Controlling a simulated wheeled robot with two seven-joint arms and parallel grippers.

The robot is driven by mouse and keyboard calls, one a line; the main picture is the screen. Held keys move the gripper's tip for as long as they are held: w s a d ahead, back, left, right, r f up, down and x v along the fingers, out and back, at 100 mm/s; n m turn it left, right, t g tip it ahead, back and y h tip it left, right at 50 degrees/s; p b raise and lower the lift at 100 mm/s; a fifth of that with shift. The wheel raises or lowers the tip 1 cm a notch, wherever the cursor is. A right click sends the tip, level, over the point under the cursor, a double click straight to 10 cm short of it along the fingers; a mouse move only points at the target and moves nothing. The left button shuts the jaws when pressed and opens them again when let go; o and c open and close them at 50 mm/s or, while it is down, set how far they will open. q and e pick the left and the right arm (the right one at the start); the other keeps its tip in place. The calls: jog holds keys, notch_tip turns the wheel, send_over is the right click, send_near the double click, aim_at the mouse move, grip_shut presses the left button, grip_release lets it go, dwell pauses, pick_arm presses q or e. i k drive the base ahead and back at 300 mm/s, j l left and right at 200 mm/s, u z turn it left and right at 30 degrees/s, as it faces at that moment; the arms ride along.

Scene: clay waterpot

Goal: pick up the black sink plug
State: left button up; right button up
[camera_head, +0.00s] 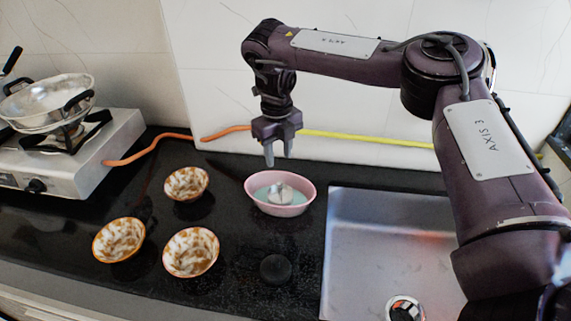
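The black sink plug (275,268) is a round dark disc lying on the black countertop, between the patterned bowls and the sink, and is hard to tell from the counter. My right gripper (279,160) points down above the back of the pink basin, behind and well above the plug. Its two fingers are apart with nothing visible between them. My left gripper is not in view.
The pink basin (281,210) holds a pale metallic object. Three brown-and-white bowls (191,252) stand to the left. The steel sink (382,235) with its drain (404,308) is at right. A gas stove (70,158) with a pan (48,100) is at far left. Counter around the plug is clear.

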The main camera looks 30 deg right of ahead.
aim_at(276, 269)
jog(key=k+j, duration=0.15)
jog(key=j, duration=0.25)
jog(key=k+j, duration=0.15)
jog(key=j, duration=0.25)
jog(key=k+j, duration=0.15)
jog(key=j, duration=0.2)
jog(key=k+j, duration=0.15)
jog(key=j, duration=0.25)
jog(key=k+j, duration=0.15)
jog(key=j, duration=0.25)
